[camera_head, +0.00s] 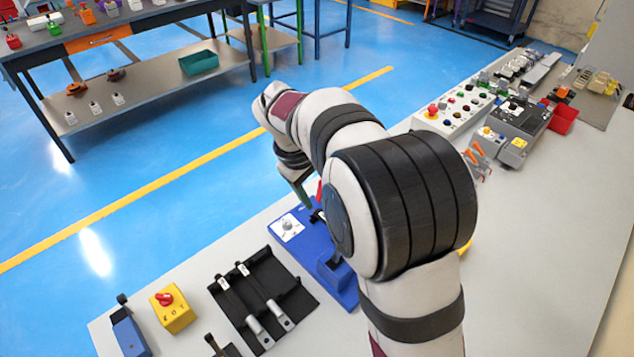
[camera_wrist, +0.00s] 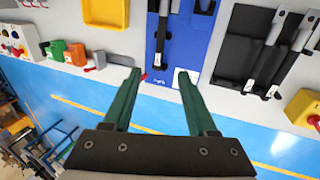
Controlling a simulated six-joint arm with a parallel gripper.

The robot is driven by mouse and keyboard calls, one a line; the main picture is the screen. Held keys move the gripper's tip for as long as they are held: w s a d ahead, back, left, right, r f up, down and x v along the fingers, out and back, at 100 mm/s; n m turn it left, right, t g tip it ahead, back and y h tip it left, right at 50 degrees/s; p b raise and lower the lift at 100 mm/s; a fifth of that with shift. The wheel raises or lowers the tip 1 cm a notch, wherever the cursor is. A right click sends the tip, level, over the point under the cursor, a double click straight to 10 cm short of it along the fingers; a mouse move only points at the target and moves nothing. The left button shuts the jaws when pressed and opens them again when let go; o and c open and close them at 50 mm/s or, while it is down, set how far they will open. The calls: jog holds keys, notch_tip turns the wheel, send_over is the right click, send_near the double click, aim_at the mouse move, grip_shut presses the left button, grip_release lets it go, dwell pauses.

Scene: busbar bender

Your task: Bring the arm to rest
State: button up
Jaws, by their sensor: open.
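My gripper (camera_wrist: 158,75) shows in the wrist view as two green fingers held well apart, with nothing between them. In the head view my arm reaches out over the bench, and the gripper (camera_head: 303,192) is small and partly hidden near the blue bender. The blue bender (camera_head: 290,229) stands on the bench, with much of it hidden behind my arm. In the wrist view the bender (camera_wrist: 190,45) lies beyond the fingertips, with a black lever (camera_wrist: 161,35) along it. I cannot tell whether the fingers touch anything.
A black tray (camera_head: 300,299) holds two dark-handled tools beside a yellow box (camera_head: 173,309) with a red button. A control panel (camera_head: 455,106), a red bin (camera_head: 564,120) and orange-handled pliers (camera_head: 474,150) stand on the right. Blue floor (camera_head: 150,150) lies beyond the bench.

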jog(key=s+d+r+m, duration=0.1)
jog(key=s+r, duration=0.1)
jog(key=s+d+r+m+y, duration=0.1)
jog(key=s+d+r+m, duration=0.1)
jog(key=s+r, duration=0.1)
jog(key=s+d+r+m+t+y, duration=0.1)
jog(key=s+d+r+m, duration=0.1)
jog(key=s+r, duration=0.1)
jog(key=shift+d, duration=0.25)
jog(key=s+d+r+m+t+y, duration=0.25)
jog(key=s+m, duration=0.55)
jog(key=s, duration=0.5)
jog(key=s+d+f+m+g, duration=0.1)
jog(key=s+f+g, duration=0.5)
jog(key=s, duration=0.5)
notch_tip(320, 180, down, 2)
jog(key=shift+f+m, duration=0.25)
jog(key=shift+m, duration=0.05)
